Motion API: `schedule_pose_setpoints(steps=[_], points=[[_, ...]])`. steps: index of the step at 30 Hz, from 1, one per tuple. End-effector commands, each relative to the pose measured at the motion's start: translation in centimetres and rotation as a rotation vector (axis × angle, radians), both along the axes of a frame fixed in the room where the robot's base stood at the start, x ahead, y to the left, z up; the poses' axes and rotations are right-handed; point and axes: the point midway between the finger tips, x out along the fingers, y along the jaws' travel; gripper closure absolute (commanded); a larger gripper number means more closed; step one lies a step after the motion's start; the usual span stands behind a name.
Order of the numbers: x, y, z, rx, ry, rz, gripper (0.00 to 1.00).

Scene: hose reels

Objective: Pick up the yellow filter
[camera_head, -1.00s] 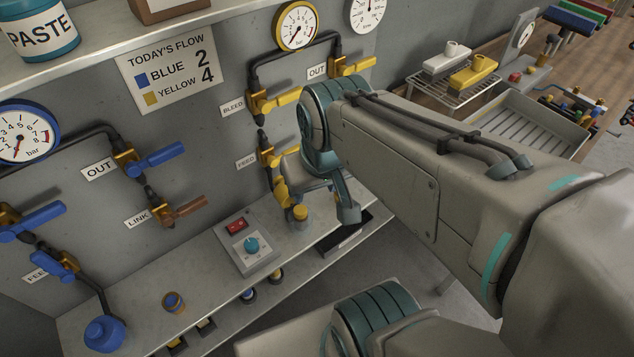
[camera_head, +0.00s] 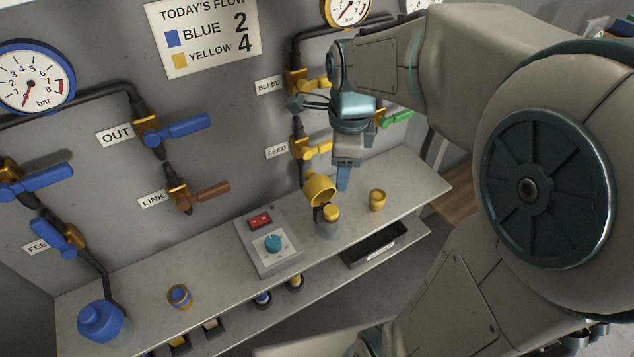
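Several yellow things stand near my gripper (camera_head: 343,182), and I cannot tell for sure which is the filter. A yellow cup-shaped piece (camera_head: 319,188) sits tilted at the lower end of the yellow pipe run. Just below it, a yellow-topped piece (camera_head: 331,213) stands in a grey holder on the bench. A small yellow ring-like piece (camera_head: 377,201) stands upright to its right. My gripper points down above the bench, just right of the yellow cup and apart from the small ring. Its fingers are seen edge-on, so their opening is unclear.
The grey bench (camera_head: 217,262) carries a control box (camera_head: 268,241) with a red switch and teal knob, and a blue-and-yellow ring (camera_head: 179,296). A black tray (camera_head: 373,245) lies lower. Yellow valve handles (camera_head: 319,149) jut from the wall.

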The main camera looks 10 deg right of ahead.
Motion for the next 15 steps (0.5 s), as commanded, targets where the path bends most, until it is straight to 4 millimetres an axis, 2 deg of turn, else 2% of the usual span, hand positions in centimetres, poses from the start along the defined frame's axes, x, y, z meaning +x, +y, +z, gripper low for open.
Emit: schedule_pose_setpoints(steps=[1, 6, 10, 15], points=[[0.7, 0.0, -1.6, 0.005, 0.017, -0.1, 0.41], [2.6, -0.1, -3.9, 0.016, 0.058, -0.433, 0.41], [3.5, -0.1, -4.9, 0.017, 0.074, -0.595, 0.41], [4.0, -0.1, -5.5, 0.016, 0.083, -0.694, 0.41]])
